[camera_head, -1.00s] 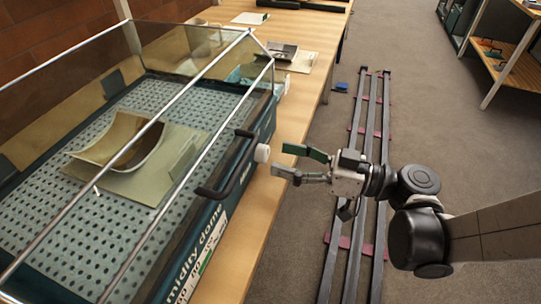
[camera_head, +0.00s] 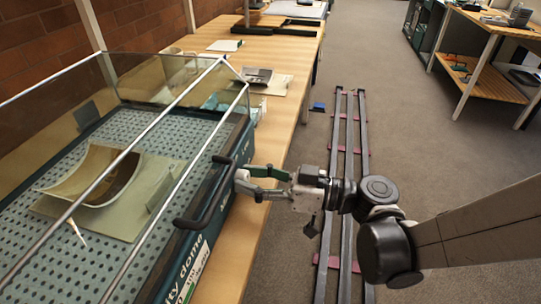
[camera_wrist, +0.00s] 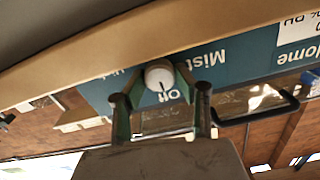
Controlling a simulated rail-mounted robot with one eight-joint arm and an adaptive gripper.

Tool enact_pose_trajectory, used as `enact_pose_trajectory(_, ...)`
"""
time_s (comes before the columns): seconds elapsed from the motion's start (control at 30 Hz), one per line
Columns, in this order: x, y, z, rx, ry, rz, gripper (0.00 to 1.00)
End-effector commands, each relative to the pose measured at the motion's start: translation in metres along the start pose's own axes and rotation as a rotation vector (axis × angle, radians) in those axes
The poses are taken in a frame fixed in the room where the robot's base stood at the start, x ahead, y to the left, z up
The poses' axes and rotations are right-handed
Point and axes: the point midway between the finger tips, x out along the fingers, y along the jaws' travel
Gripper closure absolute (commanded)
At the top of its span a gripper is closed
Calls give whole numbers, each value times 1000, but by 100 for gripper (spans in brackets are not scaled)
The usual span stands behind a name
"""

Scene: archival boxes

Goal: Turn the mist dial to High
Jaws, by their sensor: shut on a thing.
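The mist dial (camera_wrist: 158,72) is a round pale knob on the teal front panel (camera_wrist: 225,60) of the humidity dome. It also shows in the head view (camera_head: 241,175), at the panel's right end. My gripper (camera_head: 248,181) reaches it from the right, and its green-tipped fingers are shut on the knob from both sides. In the wrist view the lettering is upside down. "Off" stands just below the knob and "Mist" to its right. A short dark mark on the knob faces toward "Off". Any "High" lettering is too small or hidden to read.
A black bar handle (camera_head: 204,205) sticks out from the dome front beside the dial. The clear dome stands over a perforated tray (camera_head: 75,250) with a curved sheet (camera_head: 95,178). Papers lie farther back on the wooden table (camera_head: 285,80). Dark rails (camera_head: 345,200) run along the floor.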

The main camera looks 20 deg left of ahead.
Motion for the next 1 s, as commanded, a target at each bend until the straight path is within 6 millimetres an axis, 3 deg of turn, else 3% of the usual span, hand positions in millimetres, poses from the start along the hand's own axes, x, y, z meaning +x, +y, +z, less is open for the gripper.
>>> enact_pose_trajectory(0.47, 0, 0, 1, 104, 0, 0, 96)
enact_pose_trajectory(1.0, 0, 1, 1, 552, 0, 0, 96)
